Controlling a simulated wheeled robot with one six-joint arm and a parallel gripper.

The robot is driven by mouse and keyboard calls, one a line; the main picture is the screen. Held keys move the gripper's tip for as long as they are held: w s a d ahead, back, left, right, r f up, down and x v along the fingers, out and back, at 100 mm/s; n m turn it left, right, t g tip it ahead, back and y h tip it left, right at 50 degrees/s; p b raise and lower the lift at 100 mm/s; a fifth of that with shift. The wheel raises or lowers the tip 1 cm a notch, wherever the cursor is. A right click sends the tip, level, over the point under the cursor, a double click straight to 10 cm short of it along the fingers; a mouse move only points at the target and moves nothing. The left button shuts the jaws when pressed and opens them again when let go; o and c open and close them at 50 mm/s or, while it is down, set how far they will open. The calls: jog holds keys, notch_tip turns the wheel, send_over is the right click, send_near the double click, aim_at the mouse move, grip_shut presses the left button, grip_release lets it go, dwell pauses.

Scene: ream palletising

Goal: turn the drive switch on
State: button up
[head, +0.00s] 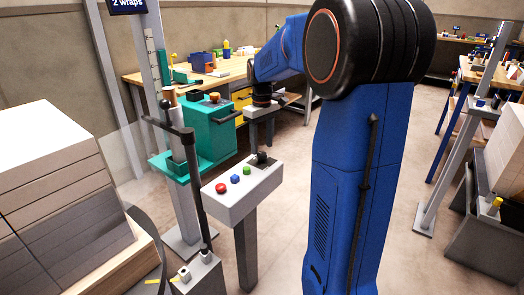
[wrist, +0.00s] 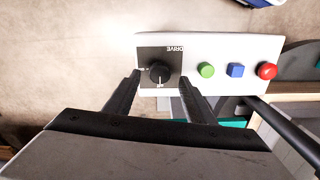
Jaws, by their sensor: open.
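The drive switch is a round black knob (wrist: 160,72) on a dark plate marked DRIVE, upside down in the wrist view. A white mark shows at its lower edge there. It sits at the far right end of the white control box (head: 243,190), and the knob also shows in the head view (head: 262,158). My gripper (wrist: 160,80) is open, with one black finger on each side of the knob in the wrist view. No contact is visible, and the remaining height is hard to tell. In the head view the gripper hangs above that end of the box.
Green (wrist: 207,70), blue (wrist: 235,71) and red (wrist: 268,70) buttons line the same box. A dark post (head: 195,190) stands close to its left. A teal machine (head: 208,130) is behind, and stacked reams (head: 50,175) are at the left.

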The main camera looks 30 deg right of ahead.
aim_at(262, 153)
jog(key=shift+f, duration=1.6)
jog(key=c, duration=1.1)
